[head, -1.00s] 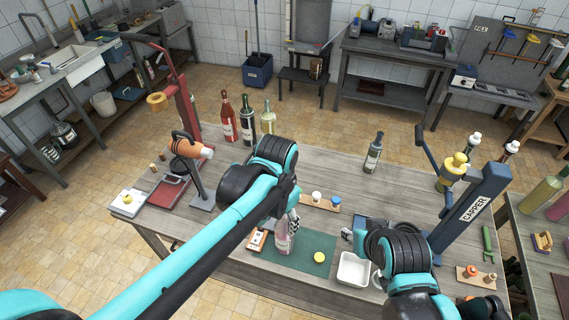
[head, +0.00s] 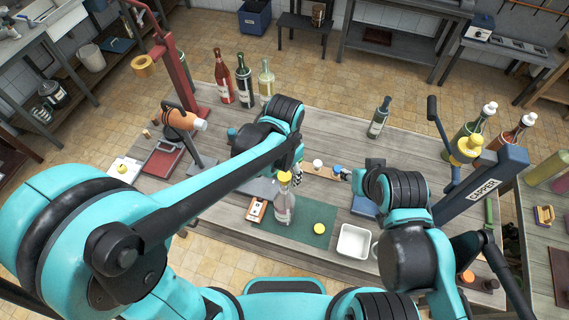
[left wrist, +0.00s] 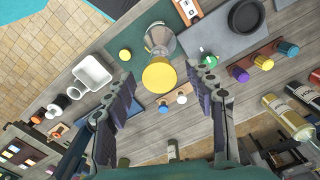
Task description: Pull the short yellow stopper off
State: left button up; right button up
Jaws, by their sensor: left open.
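A clear bottle with a pinkish tint and a pale label (head: 284,208) stands upright on the green mat (head: 262,229). A short yellow stopper (head: 284,177) sits on its top. In the left wrist view the stopper (left wrist: 159,76) appears as a round yellow disc over the bottle (left wrist: 161,41). My left gripper (left wrist: 167,71) is open, with one finger on either side of the stopper in that view; no contact shows. In the head view its arm partly hides it. My right gripper (head: 346,175) is small beside the board with caps; its jaws are unclear.
A yellow disc (head: 319,229) lies on the mat right of the bottle. A white tray (head: 354,241) stands further right. A board with white and blue caps (head: 322,171) lies behind. The capper stand (head: 485,187) rises at the right. Tall bottles (head: 243,80) stand at the back left.

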pick_arm(q)
jog(key=shift+w+f, duration=0.1)
jog(key=shift+f, duration=0.6)
jog(key=c, duration=1.2)
jog(key=shift+r, duration=0.15)
jog(key=shift+r+p, duration=0.7)
jog(key=shift+r, duration=0.2)
jog(key=shift+r, duration=0.1)
